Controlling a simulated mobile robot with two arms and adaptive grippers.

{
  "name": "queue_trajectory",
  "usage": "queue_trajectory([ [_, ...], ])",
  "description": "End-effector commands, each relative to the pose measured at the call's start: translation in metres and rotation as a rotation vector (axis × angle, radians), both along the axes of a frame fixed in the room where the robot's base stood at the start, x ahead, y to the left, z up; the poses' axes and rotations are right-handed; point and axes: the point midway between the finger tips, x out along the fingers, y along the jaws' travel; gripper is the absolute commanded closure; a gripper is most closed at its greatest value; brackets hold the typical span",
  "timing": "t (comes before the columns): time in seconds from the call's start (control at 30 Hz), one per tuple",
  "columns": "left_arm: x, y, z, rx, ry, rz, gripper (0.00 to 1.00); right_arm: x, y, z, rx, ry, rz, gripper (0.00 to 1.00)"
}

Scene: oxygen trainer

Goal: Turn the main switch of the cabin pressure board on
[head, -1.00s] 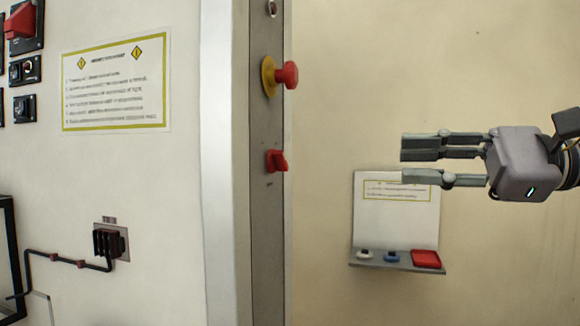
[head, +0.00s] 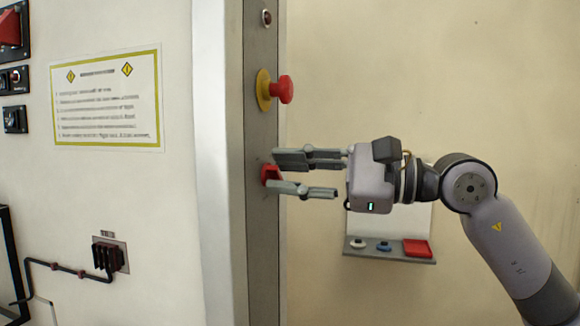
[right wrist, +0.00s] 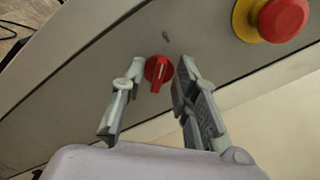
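The main switch is a red rotary knob (head: 269,174) on the grey vertical panel strip (head: 262,232). In the head view my right gripper (head: 278,172) partly covers it. In the right wrist view the knob (right wrist: 158,70) shows whole, with a pale line on its grip, between and just beyond the open fingertips. My right gripper (right wrist: 148,93) is open, with one finger on each side of the knob; I cannot tell whether either finger touches it. My left gripper is not in view.
A red mushroom button on a yellow base (head: 280,90) sits above the knob. A round indicator (head: 266,17) is at the strip's top. A small shelf (head: 385,257) with a red square pad stands behind my right arm. A printed notice (head: 106,100) hangs at left.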

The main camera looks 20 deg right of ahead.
Motion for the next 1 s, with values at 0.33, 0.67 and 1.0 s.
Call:
queue_trajectory([
  [0.33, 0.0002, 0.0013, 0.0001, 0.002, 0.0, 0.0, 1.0, 0.0007, 0.0008, -0.0003, 0.001, 0.001, 0.0, 0.77],
  [0.67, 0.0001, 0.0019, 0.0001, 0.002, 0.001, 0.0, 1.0, 0.0007, 0.0006, -0.0004, 0.001, 0.001, 0.0, 0.99],
  [1.0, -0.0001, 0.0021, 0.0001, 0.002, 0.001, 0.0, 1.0, 0.0007, 0.0005, -0.0003, 0.001, 0.001, 0.0, 1.0],
])
